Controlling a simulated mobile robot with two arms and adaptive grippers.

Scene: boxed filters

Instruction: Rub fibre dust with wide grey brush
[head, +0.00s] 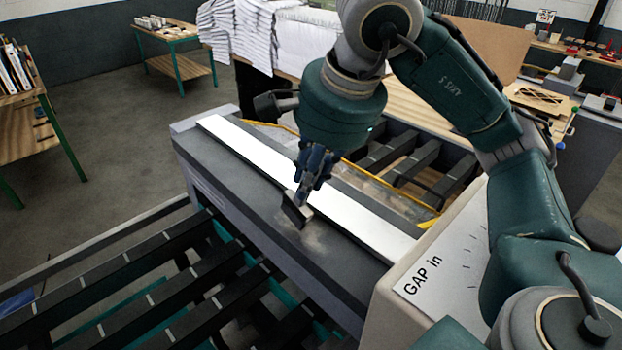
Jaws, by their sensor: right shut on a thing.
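My right gripper (312,178) is shut on the wide grey brush (296,210), near the middle of the machine's dark top. The brush is tilted, with its dark head low at the surface. A pale patch of fibre dust (318,234) lies on the dark top just right of and below the brush head. The brush head appears to touch the surface at the edge of the dust. The fingers and hand hide most of the brush's handle. My left gripper is not in view.
A long white strip (254,155) runs along the machine top behind the brush. A cream panel marked "GAP in" (440,262) stands at the right end. Dark slatted rails (150,290) lie in front. White stacked sheets (285,40) stand behind.

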